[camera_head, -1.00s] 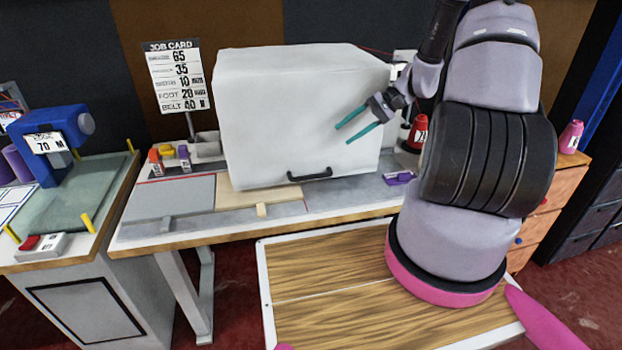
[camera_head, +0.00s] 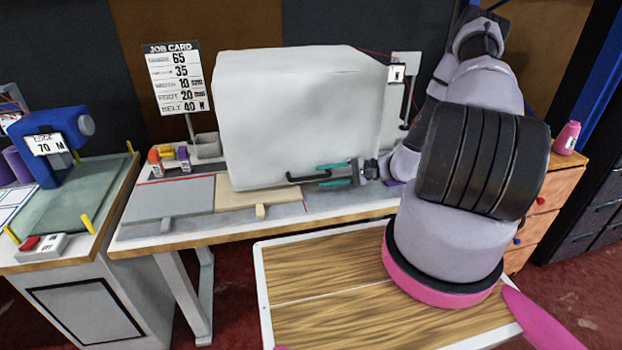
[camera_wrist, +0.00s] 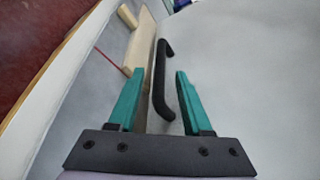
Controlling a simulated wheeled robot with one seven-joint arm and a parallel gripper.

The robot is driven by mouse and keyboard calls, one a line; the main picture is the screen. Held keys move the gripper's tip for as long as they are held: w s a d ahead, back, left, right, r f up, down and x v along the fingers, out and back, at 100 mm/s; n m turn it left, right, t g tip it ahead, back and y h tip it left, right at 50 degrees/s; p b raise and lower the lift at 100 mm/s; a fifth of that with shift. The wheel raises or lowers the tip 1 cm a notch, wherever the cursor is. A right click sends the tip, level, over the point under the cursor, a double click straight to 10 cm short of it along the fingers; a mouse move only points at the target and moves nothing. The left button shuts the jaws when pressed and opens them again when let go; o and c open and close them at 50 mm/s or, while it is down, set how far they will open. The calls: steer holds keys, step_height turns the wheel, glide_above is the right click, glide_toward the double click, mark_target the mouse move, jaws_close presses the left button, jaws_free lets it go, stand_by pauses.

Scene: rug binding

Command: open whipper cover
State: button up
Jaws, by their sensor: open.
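The whipper cover (camera_head: 300,110) is a large white box standing closed on the workbench. Its black bar handle (camera_head: 308,177) is low on the front face. My gripper (camera_head: 325,174) is at the right end of the handle, with its teal fingers pointing left. In the wrist view, the handle (camera_wrist: 159,75) lies between the lines of the two open fingers (camera_wrist: 155,90), its near end reaching into the gap. I cannot tell whether either finger touches it. The cover's pale front face (camera_wrist: 240,70) fills the right of the wrist view.
A tan board (camera_head: 258,197) and a grey plate (camera_head: 168,205) lie on the bench in front of the cover. A job card (camera_head: 175,77) stands at the left. A blue machine (camera_head: 55,140) is on the left table. A wooden panel (camera_head: 330,290) is in front.

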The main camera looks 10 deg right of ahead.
mark_target(318, 177)
steer(key=shift+x, duration=2.5)
jaws_close()
